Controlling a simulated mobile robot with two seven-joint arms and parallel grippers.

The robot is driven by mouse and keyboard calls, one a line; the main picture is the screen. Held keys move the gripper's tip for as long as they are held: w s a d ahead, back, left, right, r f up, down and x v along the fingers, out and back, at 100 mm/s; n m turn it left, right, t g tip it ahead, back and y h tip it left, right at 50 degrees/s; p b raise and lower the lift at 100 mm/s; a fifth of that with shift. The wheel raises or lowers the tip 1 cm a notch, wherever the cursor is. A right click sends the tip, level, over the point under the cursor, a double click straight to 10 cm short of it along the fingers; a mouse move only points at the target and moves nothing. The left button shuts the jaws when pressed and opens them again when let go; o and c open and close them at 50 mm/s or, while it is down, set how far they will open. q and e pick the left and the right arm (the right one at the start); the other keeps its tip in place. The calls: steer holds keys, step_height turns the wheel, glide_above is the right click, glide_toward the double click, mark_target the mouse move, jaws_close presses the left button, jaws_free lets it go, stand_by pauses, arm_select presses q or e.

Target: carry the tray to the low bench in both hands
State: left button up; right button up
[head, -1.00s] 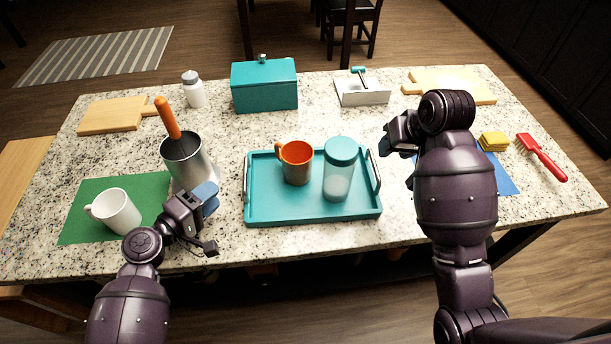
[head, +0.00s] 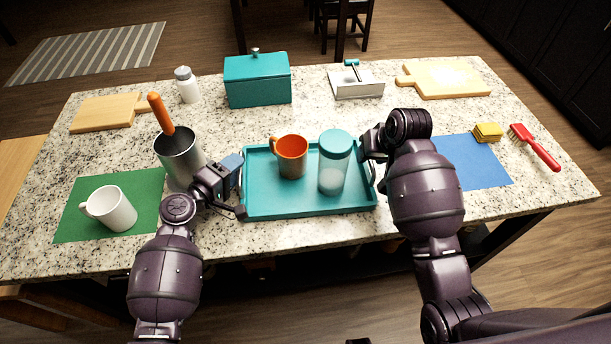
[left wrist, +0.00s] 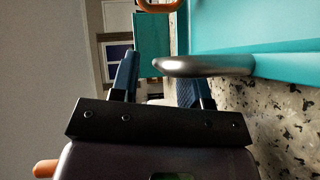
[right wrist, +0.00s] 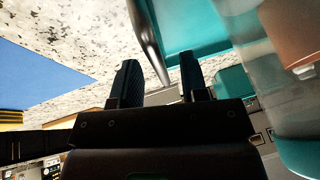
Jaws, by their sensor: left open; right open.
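The teal tray (head: 290,209) lies on the speckled counter with an orange mug (head: 291,158) and a lidded jar (head: 334,165) on it. It has a metal handle at each end. My left gripper (head: 240,186) is open at the tray's left end; in the left wrist view the left handle (left wrist: 205,66) reaches between its open fingers (left wrist: 165,85). My right gripper (head: 370,157) is open at the right end, partly hidden by its own arm; in the right wrist view the right handle (right wrist: 148,42) reaches toward the gap between its fingers (right wrist: 158,80). The low bench cannot be made out for certain.
A metal pot (head: 181,158) with an orange-handled utensil stands just left of my left gripper. A white mug (head: 111,209) stands on a green mat (head: 74,222). A teal box (head: 258,82) is behind the tray. A blue mat (head: 475,165) is at right.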

arm_select(q)
steer(key=shift+w+d+f, duration=0.1)
steer(key=shift+w+d, duration=0.35)
steer(key=shift+w, duration=0.1)
arm_select(e)
steer(key=shift+x, duration=0.75)
arm_select(q)
jaws_close()
arm_select(e)
jaws_close()
